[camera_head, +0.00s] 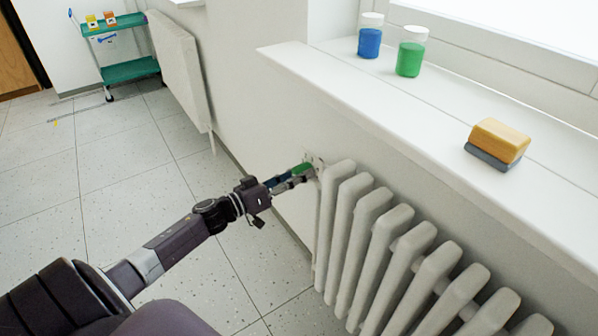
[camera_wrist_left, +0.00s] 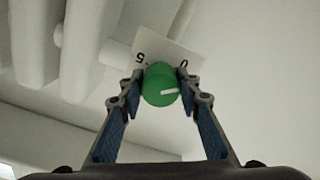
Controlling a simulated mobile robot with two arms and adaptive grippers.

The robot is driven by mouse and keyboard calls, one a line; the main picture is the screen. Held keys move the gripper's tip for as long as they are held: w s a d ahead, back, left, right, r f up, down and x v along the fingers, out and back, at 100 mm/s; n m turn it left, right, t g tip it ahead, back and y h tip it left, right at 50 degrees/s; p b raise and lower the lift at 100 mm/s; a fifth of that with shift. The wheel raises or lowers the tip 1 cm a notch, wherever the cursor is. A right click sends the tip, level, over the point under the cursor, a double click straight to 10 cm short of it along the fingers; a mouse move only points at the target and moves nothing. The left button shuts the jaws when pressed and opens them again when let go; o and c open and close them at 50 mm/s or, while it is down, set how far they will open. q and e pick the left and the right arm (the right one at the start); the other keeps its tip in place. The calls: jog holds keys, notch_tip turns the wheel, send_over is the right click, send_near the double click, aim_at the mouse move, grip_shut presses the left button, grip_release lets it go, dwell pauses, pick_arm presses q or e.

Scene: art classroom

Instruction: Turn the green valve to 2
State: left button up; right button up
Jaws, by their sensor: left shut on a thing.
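In the left wrist view the green valve (camera_wrist_left: 160,84) is a round knob between the two fingertips (camera_wrist_left: 160,88), with a white pointer line toward the right. Behind it is a pale plate (camera_wrist_left: 166,55) with upside-down marks, a "5" at left and a "0" at right. Other numbers are hidden or cannot be read. My right gripper is not in view.
A white windowsill (camera_head: 440,125) above the radiator holds a blue jar (camera_head: 369,42), a green jar (camera_head: 409,58) and a wooden-backed eraser (camera_head: 498,142). A green cart (camera_head: 128,70) stands far back left.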

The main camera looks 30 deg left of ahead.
pick_arm(q)
jog(key=m+p, duration=0.1)
jog(key=m, duration=0.2)
jog(key=shift+a+m, duration=0.1)
jog(key=shift+m, duration=1.3)
jog(key=shift+m+p, duration=0.35)
jog(key=shift+m, duration=0.45)
jog(key=m, duration=0.2)
jog(key=shift+m, duration=0.4)
jog(key=m, duration=0.3)
jog(key=shift+w+a+f+m, duration=0.1)
jog(key=shift+m, duration=1.5)
jog(key=shift+m+h+b, duration=0.3)
jog(key=shift+m+h, duration=0.1)
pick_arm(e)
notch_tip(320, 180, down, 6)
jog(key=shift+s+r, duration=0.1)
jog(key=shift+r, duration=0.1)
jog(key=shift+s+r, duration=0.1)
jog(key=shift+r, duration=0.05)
pick_arm(q)
jog(key=o, duration=1.2)
jog(key=shift+c, duration=0.2)
